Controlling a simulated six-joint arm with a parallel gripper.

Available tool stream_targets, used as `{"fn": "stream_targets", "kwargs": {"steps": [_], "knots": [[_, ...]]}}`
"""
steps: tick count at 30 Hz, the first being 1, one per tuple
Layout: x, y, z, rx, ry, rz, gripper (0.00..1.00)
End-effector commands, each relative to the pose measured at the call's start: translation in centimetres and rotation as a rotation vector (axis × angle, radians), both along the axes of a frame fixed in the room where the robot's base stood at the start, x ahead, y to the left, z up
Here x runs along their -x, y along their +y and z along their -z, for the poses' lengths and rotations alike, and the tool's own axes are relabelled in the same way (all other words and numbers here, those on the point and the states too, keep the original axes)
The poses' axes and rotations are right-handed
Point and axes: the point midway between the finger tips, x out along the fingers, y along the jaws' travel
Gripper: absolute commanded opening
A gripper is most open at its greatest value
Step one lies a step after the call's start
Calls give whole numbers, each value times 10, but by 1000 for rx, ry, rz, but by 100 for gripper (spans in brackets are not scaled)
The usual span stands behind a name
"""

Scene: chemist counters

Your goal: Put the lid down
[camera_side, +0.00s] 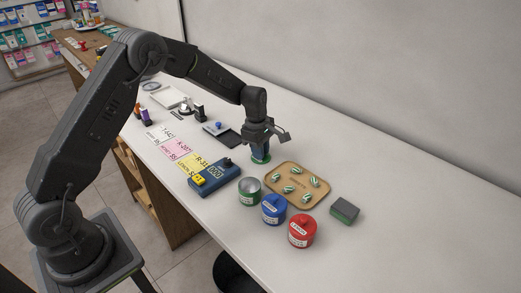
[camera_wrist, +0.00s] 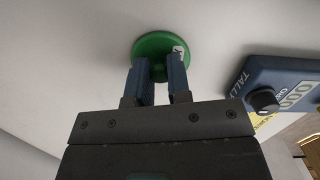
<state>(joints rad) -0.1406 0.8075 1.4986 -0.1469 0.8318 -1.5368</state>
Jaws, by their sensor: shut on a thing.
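My gripper (camera_side: 261,151) is shut on a green lid (camera_side: 261,161) to the left of and behind the wooden tray. In the wrist view the round green lid (camera_wrist: 148,43) lies between and beyond the tips of my two blue fingers (camera_wrist: 161,72), with a small white label at its right edge. The lid is at or close to the white counter; I cannot tell whether it touches. An open grey tin (camera_side: 250,198) with a green label stands in front of it, without a lid. A blue lidded tin (camera_side: 273,213) and a red lidded tin (camera_side: 301,235) stand in a row beside it.
A wooden tray (camera_side: 275,171) holds several striped sweets. A grey-green block (camera_side: 344,211) lies to its right. A blue tally counter (camera_side: 214,179) stands left of the open tin and shows in the wrist view (camera_wrist: 285,80). Coloured cards (camera_side: 180,150) lie further left. The counter at right is clear.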

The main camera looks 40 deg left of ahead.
Motion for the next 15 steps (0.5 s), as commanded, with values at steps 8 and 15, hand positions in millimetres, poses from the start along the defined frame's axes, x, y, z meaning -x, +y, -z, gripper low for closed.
{"fn": "stream_targets", "kwargs": {"steps": [8, 15], "knots": [[0, 0, 3, 0, 1, 0, 30], [0, 0, 3, 0, 1, 0, 43]]}}
